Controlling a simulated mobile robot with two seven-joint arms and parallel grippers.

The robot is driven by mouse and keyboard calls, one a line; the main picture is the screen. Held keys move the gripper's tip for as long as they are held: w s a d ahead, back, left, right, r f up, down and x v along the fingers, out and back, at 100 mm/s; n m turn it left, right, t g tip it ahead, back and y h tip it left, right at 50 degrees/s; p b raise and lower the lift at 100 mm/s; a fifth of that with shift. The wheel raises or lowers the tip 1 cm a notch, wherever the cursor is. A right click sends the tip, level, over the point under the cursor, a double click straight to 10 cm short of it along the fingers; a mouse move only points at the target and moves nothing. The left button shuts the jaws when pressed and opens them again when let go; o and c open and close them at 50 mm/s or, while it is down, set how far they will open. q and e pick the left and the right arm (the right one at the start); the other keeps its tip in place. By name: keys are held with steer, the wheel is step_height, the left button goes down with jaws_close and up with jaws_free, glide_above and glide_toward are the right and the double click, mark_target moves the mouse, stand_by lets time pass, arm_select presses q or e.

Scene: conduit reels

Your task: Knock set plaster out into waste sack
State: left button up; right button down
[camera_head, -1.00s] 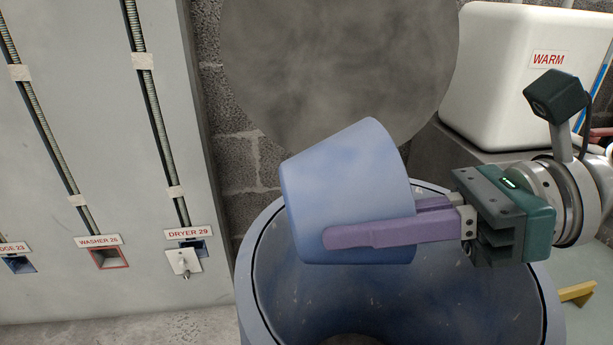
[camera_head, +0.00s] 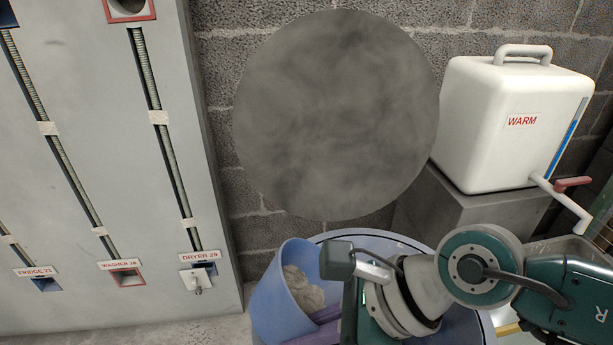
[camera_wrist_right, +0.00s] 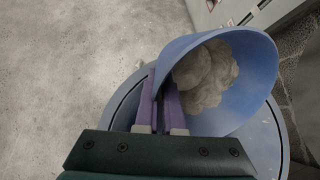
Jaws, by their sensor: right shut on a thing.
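My right gripper (camera_head: 322,318) has purple fingers, shut on the wall of a light blue bucket (camera_head: 272,305). My right arm and the bucket hide most of the bin, and no separate sack can be made out. My left gripper is out of view.
A white tank (camera_head: 490,125) marked WARM, with a tap, stands on a grey block at the right. A grey panel (camera_head: 85,150) with conduits and labelled sockets fills the left. A large grey disc (camera_head: 335,115) is before the block wall.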

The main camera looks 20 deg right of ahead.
mark_target(268, 336)
steer(key=p, duration=0.1)
steer(key=a+h+p, duration=0.1)
steer(key=p, duration=0.1)
steer(key=a+r+h+p, duration=0.1)
steer(key=shift+w+a+r+g, duration=0.1)
steer(key=shift+w+g, duration=0.2)
steer(key=shift+g, duration=0.1)
arm_select(q)
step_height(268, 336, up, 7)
steer(key=p, duration=0.2)
arm_select(e)
steer(key=shift+w+a+h, duration=0.15)
steer(key=shift+a+h, duration=0.55)
steer(key=shift+h, duration=0.2)
steer(key=shift+w+a+f+n+g+h+b, duration=0.2)
steer(key=shift+a+n+g+h+b, duration=0.15)
steer(key=shift+h, duration=0.25)
arm_select(q)
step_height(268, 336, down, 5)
steer(key=b, duration=0.4)
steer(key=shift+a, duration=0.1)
arm_select(e)
steer(key=a+h, duration=0.1)
steer(key=a+f+h, duration=0.1)
steer(key=h, duration=0.1)
steer(key=shift+w+f+g, duration=0.15)
steer(key=shift+f+g, duration=0.15)
steer(key=shift+g, duration=0.05)
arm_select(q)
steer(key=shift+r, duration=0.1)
